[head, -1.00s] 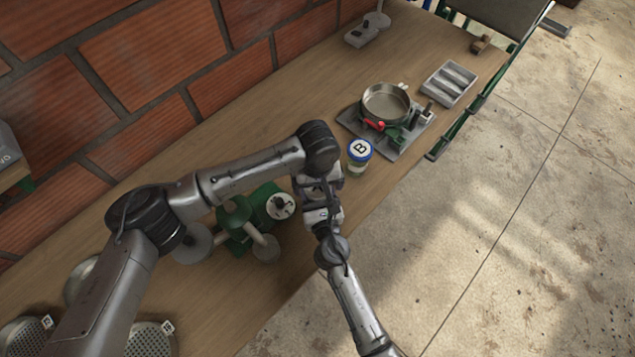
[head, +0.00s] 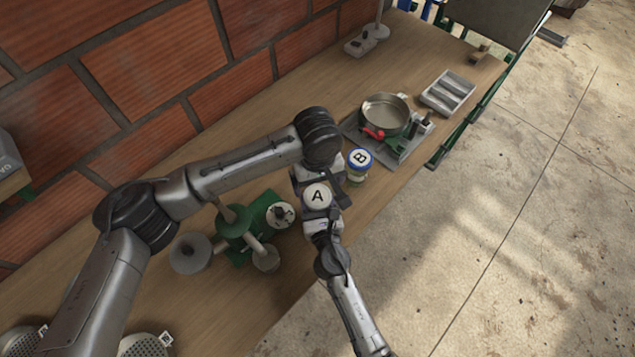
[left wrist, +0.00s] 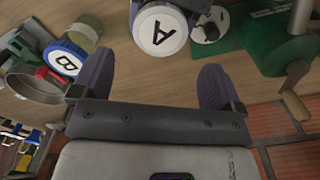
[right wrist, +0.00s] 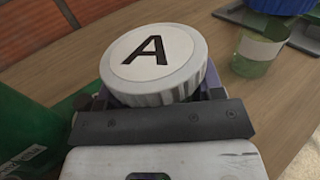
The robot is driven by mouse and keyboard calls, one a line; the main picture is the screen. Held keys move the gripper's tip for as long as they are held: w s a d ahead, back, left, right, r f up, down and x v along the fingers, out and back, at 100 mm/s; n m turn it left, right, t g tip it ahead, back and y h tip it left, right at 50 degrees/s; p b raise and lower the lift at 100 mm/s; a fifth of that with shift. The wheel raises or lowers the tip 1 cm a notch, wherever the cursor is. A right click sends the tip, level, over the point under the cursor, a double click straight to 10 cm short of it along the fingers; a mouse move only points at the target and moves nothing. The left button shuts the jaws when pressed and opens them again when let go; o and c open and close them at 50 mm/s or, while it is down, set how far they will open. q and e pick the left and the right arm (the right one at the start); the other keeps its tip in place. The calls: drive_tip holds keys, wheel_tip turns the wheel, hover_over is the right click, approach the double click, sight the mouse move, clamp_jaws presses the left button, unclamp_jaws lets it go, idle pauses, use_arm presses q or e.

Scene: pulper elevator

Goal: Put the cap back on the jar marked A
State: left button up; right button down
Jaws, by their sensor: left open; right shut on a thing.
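A white round cap marked A (head: 317,196) is held between the fingers of my right gripper (head: 318,208), its lettered face up. In the right wrist view the cap (right wrist: 158,62) fills the space above the jaws and looks tilted. No glass shows under it, so I cannot tell whether a jar is there. My left gripper (left wrist: 155,82) is open and empty. Its fingers point toward the A cap (left wrist: 160,28) but are apart from it. In the head view the left arm's end is just behind the cap. I cannot make out a separate jar marked A.
A jar with a blue B lid (head: 358,159) stands right of my grippers. Behind it is a metal pan (head: 385,112) on a grey-green stand. A grey divided tray (head: 448,92) is farther right. A green cranked machine (head: 240,225) is close on the left. The bench's front edge is near.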

sight(317, 196)
use_arm(q)
drive_tip(key=shift+r+n, duration=0.7)
drive_tip(key=shift+f, duration=0.1)
drive_tip(key=shift+f, duration=3.95)
drive_tip(key=c, duration=0.9)
drive_tip(key=shift+m, duration=1.7)
drive_tip(key=shift+c, duration=0.2)
